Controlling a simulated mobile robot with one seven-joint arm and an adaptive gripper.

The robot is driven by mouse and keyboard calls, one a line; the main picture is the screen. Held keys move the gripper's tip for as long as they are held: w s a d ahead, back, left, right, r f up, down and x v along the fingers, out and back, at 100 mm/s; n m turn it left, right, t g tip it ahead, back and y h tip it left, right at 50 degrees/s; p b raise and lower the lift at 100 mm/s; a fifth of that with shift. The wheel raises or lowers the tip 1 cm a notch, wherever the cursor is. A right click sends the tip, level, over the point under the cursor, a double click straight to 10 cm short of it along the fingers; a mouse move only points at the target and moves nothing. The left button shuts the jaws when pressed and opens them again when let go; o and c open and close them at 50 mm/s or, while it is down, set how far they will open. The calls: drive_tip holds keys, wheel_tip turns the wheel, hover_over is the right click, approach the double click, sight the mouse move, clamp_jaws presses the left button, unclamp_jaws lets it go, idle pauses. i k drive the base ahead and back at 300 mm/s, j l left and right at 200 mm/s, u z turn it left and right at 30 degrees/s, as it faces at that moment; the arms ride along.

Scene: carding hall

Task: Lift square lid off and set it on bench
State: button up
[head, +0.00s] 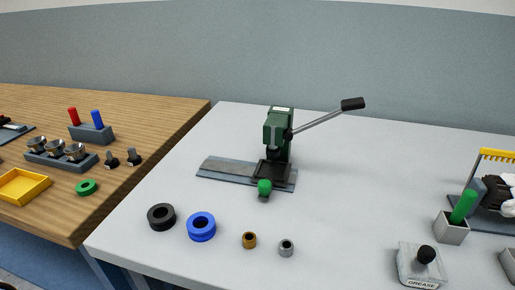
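A square light-grey lid (410,259) with a round black knob (426,254) is at the front right of the head view. It appears to sit on top of a container (421,284) labelled GREASE, which is partly cut off by the bottom edge of the picture. The container stands on the pale grey bench (345,220). My gripper is not in view.
A green lever press (278,130) stands mid-bench, its handle reaching right. Black (161,217) and blue (201,227) rings and two small bushings lie in front. A grey holder (451,230) with a green stick is just behind the lid. Bench left of the lid is clear.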

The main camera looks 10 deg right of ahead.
sight(420, 261)
drive_tip(key=k+l+z, duration=0.2)
drive_tip(key=z, duration=0.2)
drive_tip(key=k+l+z, duration=0.2)
drive_tip(key=l+z, duration=0.15)
